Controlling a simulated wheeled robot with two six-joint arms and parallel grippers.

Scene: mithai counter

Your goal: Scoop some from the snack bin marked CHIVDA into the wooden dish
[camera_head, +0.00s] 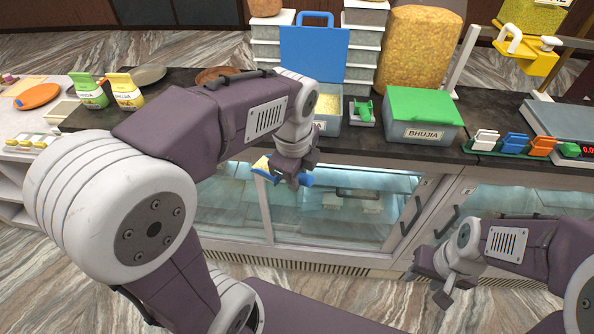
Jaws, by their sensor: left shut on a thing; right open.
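My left gripper (290,172) is shut on a blue scoop (304,179), held in front of the counter edge. Yellow shows at the scoop's left end (262,164); I cannot tell if it is snack. The open bin (331,127) behind the gripper has pale yellow contents and a label of which only the ending "DA" shows. My arm hides its left part. A reddish-brown dish (216,74), probably the wooden dish, stands further back and left, partly hidden by my arm. My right gripper (432,282) is open and empty, low at the right, in front of the glass case.
A green-lidded BHUJIA bin (424,108) stands right of the open bin, with a green scoop (363,110) between them. A blue panel (314,52) stands behind. Coloured clips (514,142) and a scale (568,120) are at the right. Two pouches (125,92) and a grey plate (149,74) are at the left.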

